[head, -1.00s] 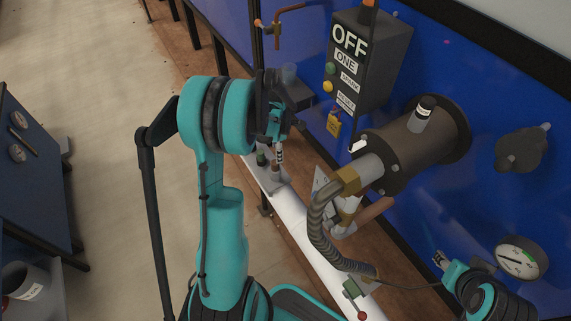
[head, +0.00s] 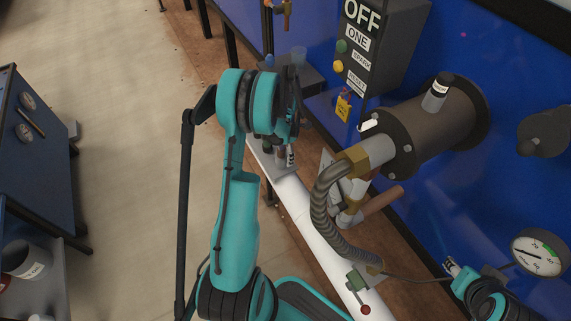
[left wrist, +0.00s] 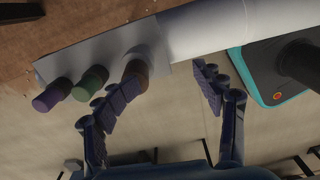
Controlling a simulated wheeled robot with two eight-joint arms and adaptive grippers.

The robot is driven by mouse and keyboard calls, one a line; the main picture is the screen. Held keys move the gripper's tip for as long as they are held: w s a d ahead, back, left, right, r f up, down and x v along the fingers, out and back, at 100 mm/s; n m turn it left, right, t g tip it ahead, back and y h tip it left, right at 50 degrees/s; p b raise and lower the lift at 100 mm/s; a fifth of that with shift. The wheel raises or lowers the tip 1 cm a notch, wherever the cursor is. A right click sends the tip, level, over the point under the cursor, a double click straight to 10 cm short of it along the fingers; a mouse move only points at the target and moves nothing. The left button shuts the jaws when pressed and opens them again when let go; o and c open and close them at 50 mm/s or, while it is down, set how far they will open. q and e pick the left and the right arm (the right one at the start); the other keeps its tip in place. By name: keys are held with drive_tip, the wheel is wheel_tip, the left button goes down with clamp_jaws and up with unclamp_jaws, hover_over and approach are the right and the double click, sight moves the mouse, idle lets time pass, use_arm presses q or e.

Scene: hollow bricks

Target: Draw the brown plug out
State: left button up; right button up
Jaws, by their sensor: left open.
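The brown plug (left wrist: 136,66) stands in a pale grey block (left wrist: 60,64) in the left wrist view, partly covered by one finger. A green plug (left wrist: 88,84) and a purple plug (left wrist: 52,96) stand in a row beside it. My left gripper (left wrist: 165,90) is open and empty, with the brown plug close to its left finger and the right finger apart from it. In the head view my left gripper (head: 292,122) is above the block and hides much of the plugs. My right gripper (head: 453,272) is at the lower right; its jaw opening is unclear.
A white pipe (head: 292,200) runs along the bench from the block. A ribbed hose (head: 324,212) and a flanged cylinder (head: 435,122) stand to the right. A dark OFF box (head: 385,45) is behind. A gauge (head: 538,253) is on the blue panel.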

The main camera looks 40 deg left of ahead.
sight(283, 151)
use_arm(q)
wheel_tip(283, 151, down, 2)
drive_tip(key=shift+d+f, duration=0.1)
drive_tip(key=shift+f, duration=0.15)
drive_tip(key=shift+w+a, duration=0.25)
drive_tip(key=shift+a, duration=0.05)
drive_tip(key=shift+w+a, duration=0.35)
drive_tip(key=shift+a, duration=0.2)
drive_tip(key=shift+w+a, duration=0.3)
drive_tip(key=shift+a, duration=0.2)
drive_tip(key=shift+w+a, duration=0.1)
drive_tip(key=shift+a, duration=0.4)
drive_tip(key=shift+d, duration=0.1)
drive_tip(key=shift+d, duration=0.1)
